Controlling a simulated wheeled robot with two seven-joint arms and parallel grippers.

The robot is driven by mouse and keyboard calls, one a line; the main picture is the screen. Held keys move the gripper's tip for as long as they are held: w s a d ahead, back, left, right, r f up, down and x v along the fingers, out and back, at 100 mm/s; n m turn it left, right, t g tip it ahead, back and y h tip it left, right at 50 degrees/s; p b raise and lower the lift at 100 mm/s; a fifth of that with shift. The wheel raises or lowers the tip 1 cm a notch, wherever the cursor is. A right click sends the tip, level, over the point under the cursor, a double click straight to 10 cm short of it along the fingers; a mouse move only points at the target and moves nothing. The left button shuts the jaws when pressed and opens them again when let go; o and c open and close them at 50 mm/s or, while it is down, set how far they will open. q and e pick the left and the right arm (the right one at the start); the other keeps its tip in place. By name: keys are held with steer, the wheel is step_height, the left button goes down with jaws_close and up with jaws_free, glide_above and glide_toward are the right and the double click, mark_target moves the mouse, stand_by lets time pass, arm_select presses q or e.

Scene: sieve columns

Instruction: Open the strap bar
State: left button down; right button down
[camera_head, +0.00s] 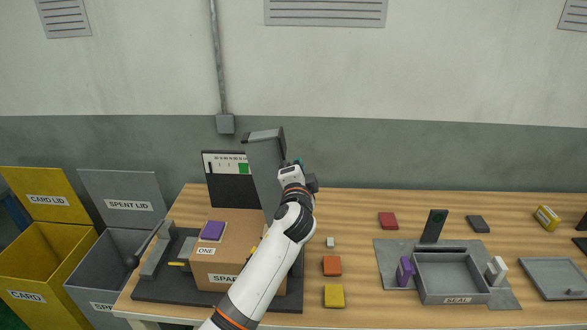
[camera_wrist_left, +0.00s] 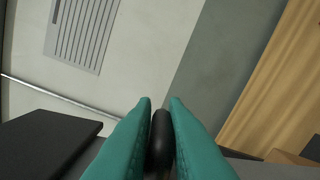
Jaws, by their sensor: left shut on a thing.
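The strap bar (camera_head: 264,165) looks like the broad grey bar standing up, slightly tilted, behind the right side of a cardboard box. My left gripper (camera_head: 298,163) is at its right side, near the upper end. In the left wrist view the teal fingers (camera_wrist_left: 160,105) are shut on a black rounded handle (camera_wrist_left: 160,135). My arm hides the bar's lower end and part of the box. The cardboard box (camera_head: 215,268), marked SPARE, stands on a dark base plate with a purple block (camera_head: 213,231) on top. My right gripper is not in view.
A dark board with a white scale strip (camera_head: 222,162) stands behind the box. Yellow and grey lidded bins (camera_head: 40,260) stand at the left. Red, orange and yellow blocks (camera_head: 334,296) lie right of my arm. A grey SEAL tray (camera_head: 450,278) is farther right.

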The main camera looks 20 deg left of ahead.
arm_select(q)
steer(key=shift+d, duration=0.1)
steer(key=c, duration=1.5)
jaws_free()
steer(key=shift+f, duration=0.1)
steer(key=b+v, duration=0.2)
steer(key=v, duration=1)
steer(key=shift+b, duration=0.35)
